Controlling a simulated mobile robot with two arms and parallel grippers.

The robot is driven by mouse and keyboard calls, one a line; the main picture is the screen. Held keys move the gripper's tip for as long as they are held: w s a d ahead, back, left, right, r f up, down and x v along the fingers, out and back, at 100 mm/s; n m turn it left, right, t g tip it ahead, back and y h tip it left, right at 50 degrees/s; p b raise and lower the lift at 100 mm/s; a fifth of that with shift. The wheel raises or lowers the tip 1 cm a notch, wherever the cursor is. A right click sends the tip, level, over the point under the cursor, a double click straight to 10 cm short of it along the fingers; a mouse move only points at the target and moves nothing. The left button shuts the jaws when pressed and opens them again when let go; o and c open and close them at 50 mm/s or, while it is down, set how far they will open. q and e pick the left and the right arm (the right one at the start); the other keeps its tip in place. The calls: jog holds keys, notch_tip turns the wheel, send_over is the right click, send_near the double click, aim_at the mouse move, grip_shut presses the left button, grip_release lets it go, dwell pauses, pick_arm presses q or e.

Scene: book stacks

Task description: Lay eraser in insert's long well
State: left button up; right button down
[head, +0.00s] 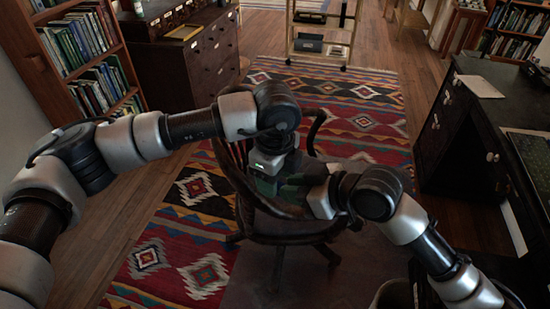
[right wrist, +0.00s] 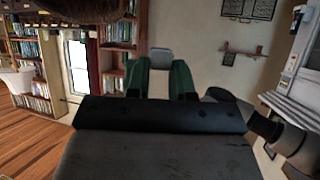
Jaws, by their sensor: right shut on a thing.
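In the right wrist view, my right gripper (right wrist: 160,80) has dark green fingers shut on a small grey block (right wrist: 160,55), which I take to be the eraser. The block sits between the fingertips, up off any surface. In the head view my right gripper (head: 293,184) is low in the middle, over the wooden chair, and the block cannot be made out there. My left gripper (head: 266,186) hangs close to its left; its jaws are too dark to read. I cannot pick out the insert or its long well for certain.
A wooden armchair (head: 285,238) stands under both grippers on a patterned rug (head: 205,195). A black desk (head: 465,110) is at the right. A drawer cabinet (head: 200,62) with a tray (head: 172,18) on top and a bookcase (head: 128,60) are at the left. A cart (head: 318,62) stands behind.

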pick_arm(q)
jog(key=shift+f, duration=0.7)
jog(key=c, duration=0.6)
jog(key=o, duration=0.6)
jog(key=shift+r, duration=0.15)
